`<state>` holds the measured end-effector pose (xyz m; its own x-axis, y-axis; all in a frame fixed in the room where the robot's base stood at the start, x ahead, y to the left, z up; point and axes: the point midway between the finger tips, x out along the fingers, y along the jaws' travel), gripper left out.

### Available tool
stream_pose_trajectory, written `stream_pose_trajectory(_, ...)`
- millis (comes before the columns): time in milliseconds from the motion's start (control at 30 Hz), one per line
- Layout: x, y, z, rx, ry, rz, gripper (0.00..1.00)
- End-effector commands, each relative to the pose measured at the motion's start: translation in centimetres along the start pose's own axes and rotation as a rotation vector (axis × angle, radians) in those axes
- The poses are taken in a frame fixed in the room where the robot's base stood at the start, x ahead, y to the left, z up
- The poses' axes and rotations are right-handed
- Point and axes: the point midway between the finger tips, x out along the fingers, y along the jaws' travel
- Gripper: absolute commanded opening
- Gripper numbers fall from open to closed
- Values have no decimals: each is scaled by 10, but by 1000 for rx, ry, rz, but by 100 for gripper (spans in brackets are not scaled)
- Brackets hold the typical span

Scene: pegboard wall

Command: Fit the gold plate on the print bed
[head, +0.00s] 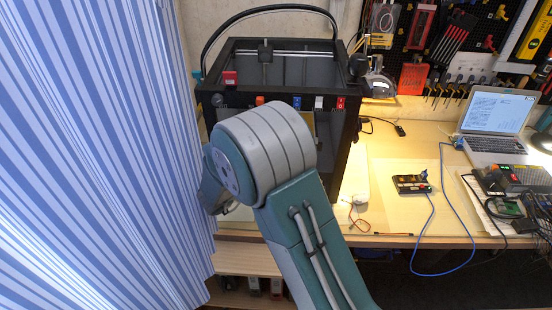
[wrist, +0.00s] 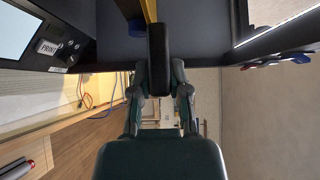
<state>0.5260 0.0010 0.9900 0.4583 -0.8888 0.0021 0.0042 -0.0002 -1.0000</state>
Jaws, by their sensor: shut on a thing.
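My gripper (wrist: 159,78) is shut in the wrist view, its two fingers on either side of a dark block. The gold plate (wrist: 150,10) shows beyond that block as a thin yellow strip, seen edge-on. The block appears joined to the plate, like a handle. In the head view my arm hides the gripper, and a small gold patch (head: 308,120) shows at the printer's front opening. The black-framed 3D printer (head: 350,110) stands on the bench behind my arm. I cannot make out the print bed in either view.
A blue-striped curtain (head: 100,150) hangs close on the left. The printer's panel with a PRINT button (wrist: 47,47) is at the wrist view's upper left. A small control box (head: 411,184), cables and a laptop (head: 497,112) lie to the right on the bench.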

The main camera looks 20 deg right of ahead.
Motion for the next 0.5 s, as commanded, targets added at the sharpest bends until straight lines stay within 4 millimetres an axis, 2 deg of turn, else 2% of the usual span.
stream_pose_trajectory(467,-1,-1,-2,1,0,0,0)
stream_pose_trajectory(500,-1,-1,-2,1,0,0,40)
